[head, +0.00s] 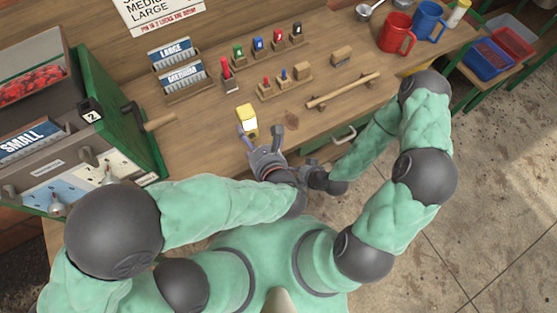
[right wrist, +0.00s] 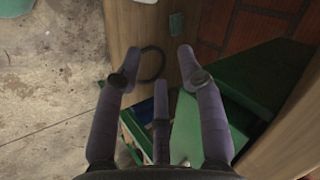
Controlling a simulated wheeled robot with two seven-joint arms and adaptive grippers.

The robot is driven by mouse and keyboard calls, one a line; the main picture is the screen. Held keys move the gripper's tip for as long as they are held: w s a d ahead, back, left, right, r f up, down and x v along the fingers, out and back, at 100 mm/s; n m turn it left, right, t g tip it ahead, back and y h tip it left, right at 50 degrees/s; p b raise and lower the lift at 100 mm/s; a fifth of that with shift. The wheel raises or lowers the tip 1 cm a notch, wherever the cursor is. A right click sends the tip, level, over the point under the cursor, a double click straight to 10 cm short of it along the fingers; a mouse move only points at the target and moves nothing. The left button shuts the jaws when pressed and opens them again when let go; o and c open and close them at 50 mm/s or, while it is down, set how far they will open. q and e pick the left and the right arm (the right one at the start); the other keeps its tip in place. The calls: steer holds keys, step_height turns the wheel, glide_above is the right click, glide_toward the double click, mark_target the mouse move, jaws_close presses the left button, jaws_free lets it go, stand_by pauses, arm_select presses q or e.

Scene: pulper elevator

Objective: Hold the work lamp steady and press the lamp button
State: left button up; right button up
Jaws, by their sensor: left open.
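A small yellow lamp-like object (head: 246,116) with a pale front stands on the wooden bench in the head view, and I take it for the work lamp. My left gripper (head: 262,138) is open just in front of it, with one fingertip close to its lower part. I cannot tell whether they touch. I cannot make out the lamp button. My right gripper (head: 308,174) is near the bench's front edge, partly hidden beside the left wrist. In the right wrist view its fingers (right wrist: 158,70) are spread with nothing between them.
Small colored items on wooden stands (head: 265,48) and a wooden rail (head: 343,91) occupy the bench. A green-sided machine (head: 110,120) with a wooden handle is at the left. Red (head: 396,34) and blue (head: 429,22) mugs stand at the far right. Bare bench lies right of the lamp.

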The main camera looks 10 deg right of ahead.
mark_target(246, 125)
arm_select(q)
steer(key=x, duration=1.1)
arm_select(e)
steer(key=a+r+m+t+y, duration=0.3)
steer(key=r+t, duration=0.1)
steer(key=r, duration=0.4)
steer(key=s+a+r+m+t+y, duration=0.1)
steer(key=a+r+m+t+y, duration=0.1)
steer(key=r, duration=0.6)
steer(key=a+m+t, duration=0.1)
steer(key=a+t, duration=0.1)
steer(key=t, duration=0.1)
steer(key=shift+s+r+y, duration=0.3)
steer(key=shift+r+y, duration=0.1)
arm_select(q)
steer(key=shift+c, duration=0.2)
arm_select(e)
steer(key=shift+a, duration=0.1)
arm_select(q)
steer(key=c, duration=1.4)
arm_select(e)
jaws_close()
